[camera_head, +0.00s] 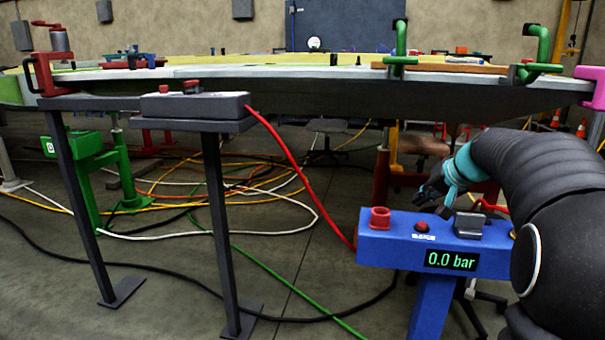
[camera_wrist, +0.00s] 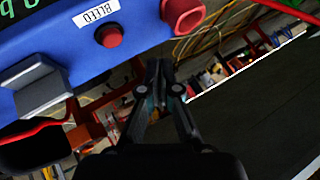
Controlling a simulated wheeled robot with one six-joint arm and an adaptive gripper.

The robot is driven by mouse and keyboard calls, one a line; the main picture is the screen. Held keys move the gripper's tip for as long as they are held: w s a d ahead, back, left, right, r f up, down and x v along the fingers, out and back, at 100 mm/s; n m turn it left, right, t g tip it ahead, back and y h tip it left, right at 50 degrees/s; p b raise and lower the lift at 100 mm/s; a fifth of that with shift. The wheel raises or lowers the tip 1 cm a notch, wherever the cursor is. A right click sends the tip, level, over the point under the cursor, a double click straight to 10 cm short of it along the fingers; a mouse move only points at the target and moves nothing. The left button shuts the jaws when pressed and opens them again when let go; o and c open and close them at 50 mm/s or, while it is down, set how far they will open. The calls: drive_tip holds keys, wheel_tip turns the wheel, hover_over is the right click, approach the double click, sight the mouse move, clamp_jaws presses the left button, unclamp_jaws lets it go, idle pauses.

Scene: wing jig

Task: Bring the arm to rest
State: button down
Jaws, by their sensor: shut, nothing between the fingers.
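My black arm with a teal wrist band comes in from the right in the head view. My gripper (camera_head: 430,190) is just behind and above the blue pump stand (camera_head: 385,246), to the left of the teal band. In the wrist view my gripper (camera_wrist: 158,70) points away from the camera. Its fingers are together and hold nothing. It appears apart from the stand, whose red bleed button (camera_wrist: 108,36) and red round fitting (camera_wrist: 183,14) show above it.
The stand's display (camera_head: 452,261) reads 0.0 bar. Green clamps (camera_head: 400,50) grip the panel edge. Cables cover the floor at left.

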drive_tip(key=s+a+f+n+g+h, duration=0.1)
drive_tip(key=s+a, duration=0.4)
drive_tip(key=s, duration=0.3)
drive_tip(key=s+a+f+n+p, duration=0.1)
drive_tip(key=s+a, duration=0.4)
drive_tip(key=s, duration=0.4)
drive_tip(key=s+a+f+n+g+h, duration=0.1)
drive_tip(key=s+a+f, duration=0.1)
drive_tip(key=s+a, duration=0.5)
drive_tip(key=s+f+n+h, duration=0.1)
drive_tip(key=s+f, duration=0.4)
drive_tip(key=s, duration=0.5)
drive_tip(key=shift+s+d+n+p, duration=0.2)
drive_tip(key=shift+d+n+p, duration=0.05)
drive_tip(key=shift+n+p, duration=0.1)
drive_tip(key=shift+f, duration=0.1)
